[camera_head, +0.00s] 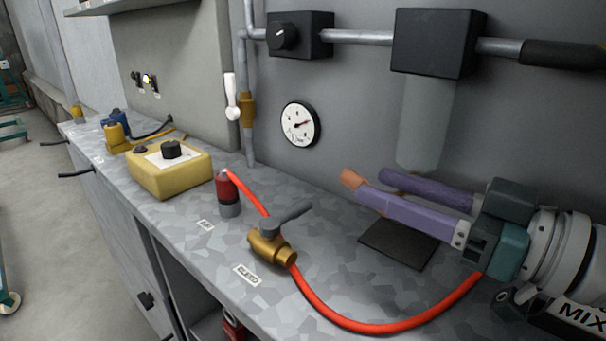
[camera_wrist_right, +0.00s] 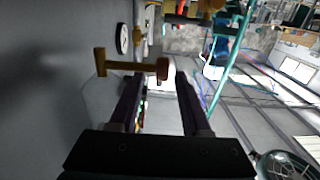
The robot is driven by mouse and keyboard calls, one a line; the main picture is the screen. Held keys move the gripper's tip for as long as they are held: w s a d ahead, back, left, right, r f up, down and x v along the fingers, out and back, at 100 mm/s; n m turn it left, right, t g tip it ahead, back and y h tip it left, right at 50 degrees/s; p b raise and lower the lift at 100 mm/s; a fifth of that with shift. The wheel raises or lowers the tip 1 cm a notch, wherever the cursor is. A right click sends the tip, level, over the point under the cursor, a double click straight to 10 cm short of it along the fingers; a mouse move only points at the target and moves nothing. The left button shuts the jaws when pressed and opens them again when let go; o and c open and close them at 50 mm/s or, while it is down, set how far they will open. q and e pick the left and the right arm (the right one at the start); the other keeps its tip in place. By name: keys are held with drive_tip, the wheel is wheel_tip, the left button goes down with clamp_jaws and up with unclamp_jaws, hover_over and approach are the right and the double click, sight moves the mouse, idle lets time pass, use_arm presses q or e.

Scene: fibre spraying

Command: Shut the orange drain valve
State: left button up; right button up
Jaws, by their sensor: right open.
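An orange piece (camera_head: 352,179), which looks like part of the drain valve, shows just past the tip of my right gripper's nearer finger in the head view. The rest of it is hidden behind that finger. My right gripper (camera_head: 370,183) is open, its two purple fingers apart and pointing left below a clear bowl (camera_head: 425,125). In the right wrist view a dim orange-brown T-shaped part (camera_wrist_right: 130,66) lies ahead of the fingers (camera_wrist_right: 160,82). Its knob-like end shows between the fingertips; I cannot tell whether they touch. My left gripper is out of view.
A brass valve (camera_head: 268,247) with a grey lever and red hose (camera_head: 350,323) sits on the counter (camera_head: 320,240). A gauge (camera_head: 300,123), a white-handled valve (camera_head: 232,98) and a black box (camera_head: 433,43) line the wall. A yellow box (camera_head: 170,174) stands left.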

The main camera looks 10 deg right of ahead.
sight(349, 187)
drive_tip(key=x, duration=0.5)
clamp_jaws()
idle(0.3)
drive_tip(key=g+p, duration=0.1)
drive_tip(key=p, duration=0.1)
drive_tip(key=g+h+p, duration=0.1)
drive_tip(key=p, duration=0.2)
drive_tip(key=shift+w+a+f+h, duration=0.1)
drive_tip(key=shift+w+f+h, duration=0.05)
drive_tip(key=shift+h, duration=0.15)
drive_tip(key=shift+f+p, duration=0.25)
drive_tip(key=shift+p, duration=0.05)
drive_tip(key=shift+f+g, duration=0.3)
drive_tip(key=shift+f, duration=0.05)
